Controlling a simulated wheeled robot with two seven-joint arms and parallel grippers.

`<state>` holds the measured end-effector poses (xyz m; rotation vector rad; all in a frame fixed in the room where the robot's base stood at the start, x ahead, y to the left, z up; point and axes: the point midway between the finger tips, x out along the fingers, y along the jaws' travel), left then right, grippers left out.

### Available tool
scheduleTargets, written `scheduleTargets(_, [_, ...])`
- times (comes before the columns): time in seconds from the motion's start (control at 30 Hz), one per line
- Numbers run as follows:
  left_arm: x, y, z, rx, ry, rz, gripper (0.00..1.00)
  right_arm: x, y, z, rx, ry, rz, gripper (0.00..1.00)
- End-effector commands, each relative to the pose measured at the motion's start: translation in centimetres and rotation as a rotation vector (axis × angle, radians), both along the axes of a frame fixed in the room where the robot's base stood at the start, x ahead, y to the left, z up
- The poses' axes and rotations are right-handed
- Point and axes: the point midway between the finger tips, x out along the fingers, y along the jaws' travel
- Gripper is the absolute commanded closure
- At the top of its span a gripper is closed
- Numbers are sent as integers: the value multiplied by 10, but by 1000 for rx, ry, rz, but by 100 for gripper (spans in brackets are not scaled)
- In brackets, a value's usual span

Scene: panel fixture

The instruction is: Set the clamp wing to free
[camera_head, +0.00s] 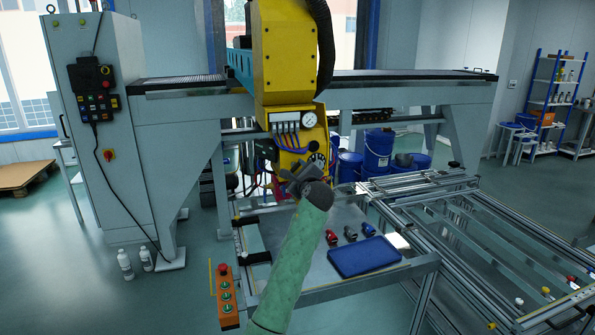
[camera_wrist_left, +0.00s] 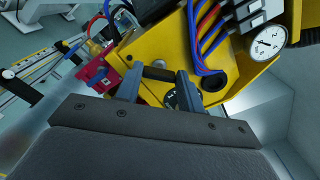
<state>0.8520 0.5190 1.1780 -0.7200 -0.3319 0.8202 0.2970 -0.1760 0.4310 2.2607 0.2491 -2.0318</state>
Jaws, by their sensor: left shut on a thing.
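My left gripper (camera_head: 300,172), at the end of the green-sleeved arm, is up against the lower part of the yellow machine head (camera_head: 287,55). In the left wrist view its two fingers (camera_wrist_left: 158,78) are on either side of a short black bar, which looks like the clamp wing (camera_wrist_left: 158,73), and are shut on it. A dark round dial with white marks (camera_wrist_left: 171,101) shows partly between the fingers, just below the bar. The wing's exact angle against the marks cannot be told. My right gripper is not in view.
A pressure gauge (camera_wrist_left: 267,43) and red and blue hoses (camera_wrist_left: 208,40) are close to the gripper's right. A red block (camera_wrist_left: 97,76) is close at left. Below stands a table with a blue tray (camera_head: 363,257) and several small parts. An orange button box (camera_head: 226,297) is at its left.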

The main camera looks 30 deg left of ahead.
Motion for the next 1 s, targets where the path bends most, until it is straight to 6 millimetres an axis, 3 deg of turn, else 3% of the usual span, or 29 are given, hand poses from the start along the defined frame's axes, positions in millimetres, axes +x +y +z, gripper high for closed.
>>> scheduleTargets(0.2, [0, 0, -2, -134, -156, -1, 85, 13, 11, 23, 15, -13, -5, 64])
scheduleTargets(0.6, [-1, 0, -4, -367, -427, 0, 85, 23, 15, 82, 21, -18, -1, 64])
scheduleTargets(1.0, [-1, 1, -4, -503, -587, 0, 85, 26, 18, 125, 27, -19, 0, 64])
